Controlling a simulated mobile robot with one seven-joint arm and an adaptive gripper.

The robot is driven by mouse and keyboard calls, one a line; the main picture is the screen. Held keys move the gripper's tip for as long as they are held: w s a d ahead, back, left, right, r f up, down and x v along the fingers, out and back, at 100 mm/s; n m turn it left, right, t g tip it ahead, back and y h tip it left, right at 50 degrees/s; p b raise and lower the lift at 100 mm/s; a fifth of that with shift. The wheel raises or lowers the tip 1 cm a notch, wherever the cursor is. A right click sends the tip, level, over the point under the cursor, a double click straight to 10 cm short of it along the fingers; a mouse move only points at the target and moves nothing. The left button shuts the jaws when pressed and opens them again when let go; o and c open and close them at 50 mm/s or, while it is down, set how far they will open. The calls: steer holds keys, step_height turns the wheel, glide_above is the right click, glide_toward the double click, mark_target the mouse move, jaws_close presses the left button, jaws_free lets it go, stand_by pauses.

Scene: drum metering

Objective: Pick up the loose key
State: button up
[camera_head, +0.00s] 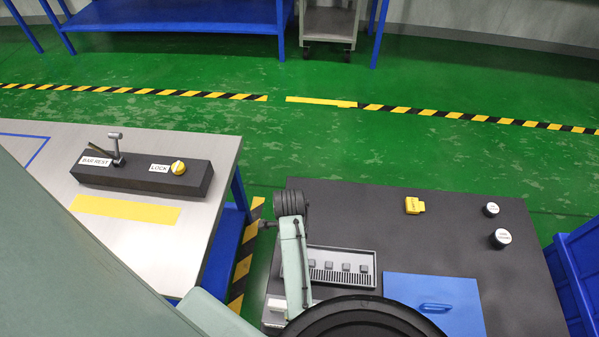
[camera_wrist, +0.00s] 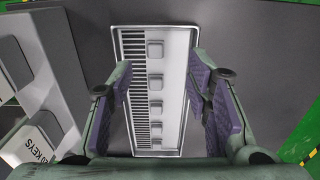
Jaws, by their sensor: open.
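A light grey tray (camera_wrist: 182,75) with a slotted strip along one side lies below my gripper in the wrist view. It holds a row of several small square grey blocks (camera_wrist: 155,82). The tray also shows in the head view (camera_head: 341,284), partly hidden by my arm, with some of its blocks (camera_head: 346,267). No piece is labelled as the loose key, and I cannot tell which piece it is. My gripper (camera_wrist: 158,67) is open, its purple-lined fingers on either side of the tray's row, with nothing between the pads. The gripper's fingers are not clear in the head view.
A box with a KEYS label (camera_wrist: 42,140) stands left of the fingers. The dark table (camera_head: 470,250) also carries a yellow piece (camera_head: 414,206), two white-topped round items (camera_head: 501,238) and a blue handled panel (camera_head: 432,295). A black bar-rest block (camera_head: 140,172) sits on the left table.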

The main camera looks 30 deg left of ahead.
step_height(320, 180, down, 3)
steer(key=shift+f, duration=0.1)
steer(key=f, duration=0.2)
steer(key=f+p, duration=0.1)
steer(key=f, duration=0.1)
steer(key=shift+s+d, duration=0.25)
steer(key=shift+s, duration=0.1)
steer(key=shift+f, duration=0.55)
steer(key=shift+c, duration=0.6)
steer(key=c, duration=0.7)
